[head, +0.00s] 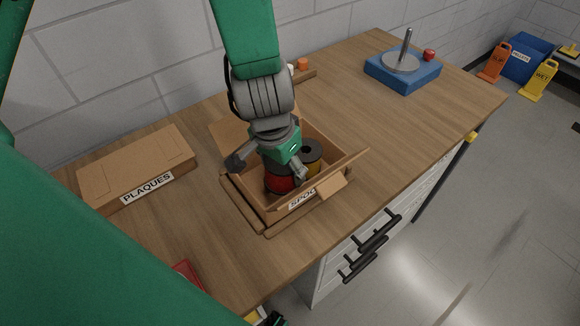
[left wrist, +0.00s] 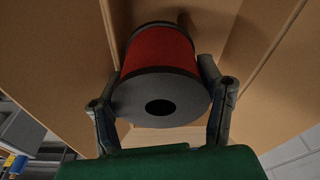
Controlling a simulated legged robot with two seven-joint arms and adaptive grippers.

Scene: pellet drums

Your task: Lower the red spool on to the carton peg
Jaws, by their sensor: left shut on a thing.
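The red spool (head: 280,184), with dark flanges, is in my left gripper (head: 268,170), inside the open carton (head: 268,218) with the cut-off "SPOO" label. In the left wrist view the red spool (left wrist: 160,52) sits between the two fingers of my left gripper (left wrist: 158,80), its round flange and centre hole facing the camera.
A yellow spool (head: 313,156) stands in the carton beside the red one. A closed "PLAQUES" box (head: 130,165) lies to the left. A blue base (head: 403,76) with a metal post is at the back right. The wooden worktop (head: 400,130) is clear right of the carton.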

